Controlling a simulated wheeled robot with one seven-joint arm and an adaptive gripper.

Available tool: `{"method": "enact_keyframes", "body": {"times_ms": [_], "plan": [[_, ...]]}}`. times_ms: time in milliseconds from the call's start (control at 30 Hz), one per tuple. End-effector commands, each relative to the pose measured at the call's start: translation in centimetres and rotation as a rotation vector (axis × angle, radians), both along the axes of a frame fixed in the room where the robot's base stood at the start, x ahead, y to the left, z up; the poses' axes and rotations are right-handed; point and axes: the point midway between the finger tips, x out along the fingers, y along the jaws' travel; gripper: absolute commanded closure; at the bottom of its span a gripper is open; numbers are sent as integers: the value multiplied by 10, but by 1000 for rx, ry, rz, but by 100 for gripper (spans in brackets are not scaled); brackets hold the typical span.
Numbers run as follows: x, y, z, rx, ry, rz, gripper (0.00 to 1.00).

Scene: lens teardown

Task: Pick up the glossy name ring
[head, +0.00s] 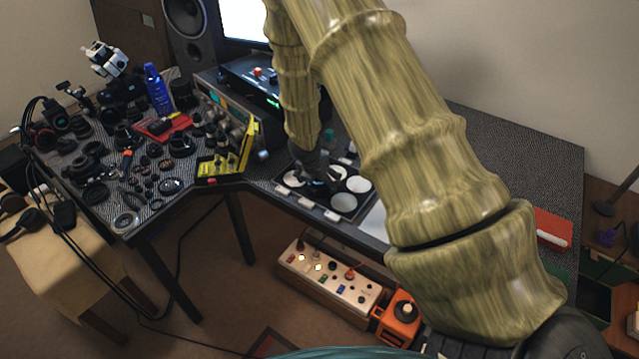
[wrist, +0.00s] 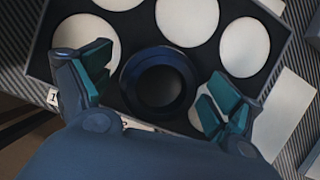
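A dark blue ring (wrist: 158,60) with a black centre lies on a black tray (wrist: 225,85) in the wrist view. It has a faint sheen and looks like the name ring; I can make out no lettering. My gripper (wrist: 156,90) is open, with one teal-padded finger to the left of the ring and one to the right. The fingers show gaps to the ring, and I cannot tell the height between them. In the head view my gripper (head: 316,178) is over the tray (head: 362,205), and the ring is mostly hidden or too small to make out.
Several pale round discs (wrist: 245,47) surround the ring on the tray. Small white labels (head: 308,204) line its front edge. A yellow case (head: 228,160) stands left of the tray, and lens parts crowd the table's left side. A white sheet (head: 375,222) lies right of the tray.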

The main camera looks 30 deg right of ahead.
Motion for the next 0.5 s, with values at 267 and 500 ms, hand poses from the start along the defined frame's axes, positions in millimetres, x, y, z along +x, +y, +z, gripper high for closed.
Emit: {"method": "enact_keyframes", "body": {"times_ms": [267, 500], "plan": [[0, 0, 0, 0, 0, 0, 53], [0, 0, 1, 0, 0, 0, 53]]}}
